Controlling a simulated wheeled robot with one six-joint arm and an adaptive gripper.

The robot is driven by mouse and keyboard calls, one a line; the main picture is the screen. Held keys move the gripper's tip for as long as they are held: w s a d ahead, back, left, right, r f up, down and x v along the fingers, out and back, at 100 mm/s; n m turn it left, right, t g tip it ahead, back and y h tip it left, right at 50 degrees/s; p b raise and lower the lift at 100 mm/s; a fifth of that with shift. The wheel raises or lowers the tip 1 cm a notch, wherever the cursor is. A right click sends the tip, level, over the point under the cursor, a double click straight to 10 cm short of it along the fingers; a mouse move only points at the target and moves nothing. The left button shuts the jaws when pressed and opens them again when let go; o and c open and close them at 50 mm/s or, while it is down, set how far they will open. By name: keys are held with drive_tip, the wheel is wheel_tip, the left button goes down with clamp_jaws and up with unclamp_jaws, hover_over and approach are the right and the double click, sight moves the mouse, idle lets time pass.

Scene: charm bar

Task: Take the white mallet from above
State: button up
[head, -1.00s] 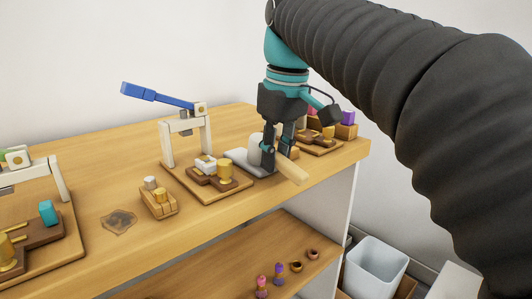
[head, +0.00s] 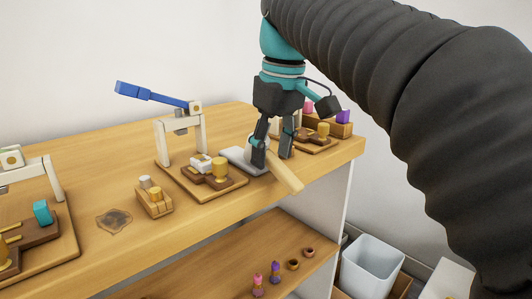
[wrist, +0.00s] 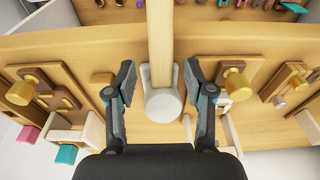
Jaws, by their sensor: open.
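The white mallet has a pale wooden handle (head: 287,178) that sticks out past the table's front edge. Its white head is mostly hidden behind my fingers in the head view. In the wrist view the round white head (wrist: 161,104) lies centred, with the handle running up the picture. My gripper (head: 272,158) is open and points down over the mallet, with one finger on each side. In the wrist view my gripper (wrist: 161,82) shows a gap between each finger and the mallet.
Another board (head: 318,146) is close on the right. A lower shelf (head: 215,268) holds small items.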

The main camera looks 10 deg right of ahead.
sight(277, 160)
drive_tip(key=r, duration=0.6)
drive_tip(key=shift+s+d+r, duration=0.25)
drive_tip(key=shift+s, duration=0.15)
